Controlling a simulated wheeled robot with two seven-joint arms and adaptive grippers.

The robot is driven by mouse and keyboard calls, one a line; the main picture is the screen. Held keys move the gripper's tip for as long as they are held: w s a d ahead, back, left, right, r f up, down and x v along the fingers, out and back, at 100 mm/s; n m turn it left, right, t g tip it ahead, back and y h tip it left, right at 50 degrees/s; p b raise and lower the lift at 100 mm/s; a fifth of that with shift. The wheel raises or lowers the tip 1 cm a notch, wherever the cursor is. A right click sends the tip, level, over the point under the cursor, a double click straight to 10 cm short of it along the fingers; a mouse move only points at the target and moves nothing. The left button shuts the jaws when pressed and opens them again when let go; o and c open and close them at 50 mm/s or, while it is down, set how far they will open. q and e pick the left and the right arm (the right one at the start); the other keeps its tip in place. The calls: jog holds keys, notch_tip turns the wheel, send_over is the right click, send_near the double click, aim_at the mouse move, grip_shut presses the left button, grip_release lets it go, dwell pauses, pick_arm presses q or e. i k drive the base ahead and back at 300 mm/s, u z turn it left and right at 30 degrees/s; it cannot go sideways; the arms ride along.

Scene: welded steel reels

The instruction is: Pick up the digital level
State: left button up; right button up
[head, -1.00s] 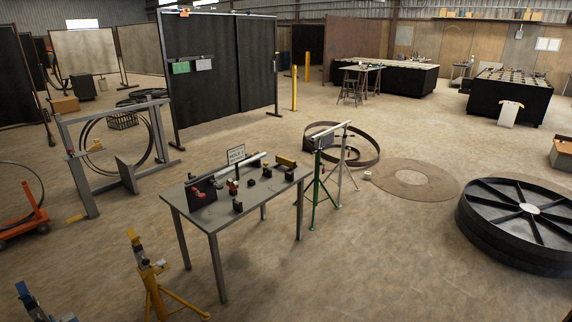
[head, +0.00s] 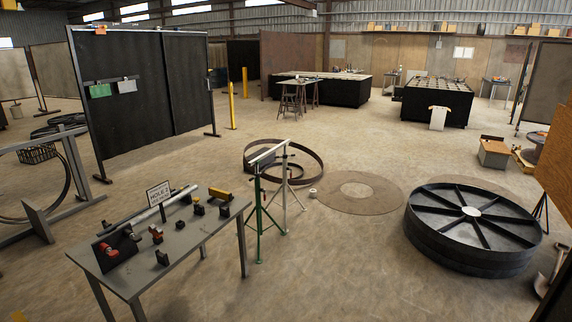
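I cannot surely pick out the digital level at this size. A grey steel table (head: 197,255) at the lower left holds several small tools. Among them are a yellow block-like item (head: 219,195) near its right end, a long pale bar or tube (head: 165,202) along the back, red-and-dark items (head: 131,235) at the left and small dark blocks. A sign (head: 158,193) stands behind them. Another bar (head: 268,155) rests on a green and a white stand to the right of the table. Neither of my grippers is in view.
A big dark spoked reel (head: 472,220) lies on the floor at the right. Black welding screens (head: 140,90) stand at the back left. The floor in front of the reel is open.

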aim_at(216, 192)
jog(key=u, duration=0.35)
jog(key=i, duration=2.4)
jog(key=u, duration=0.85)
jog(key=i, duration=1.4)
jog(key=u, duration=0.3)
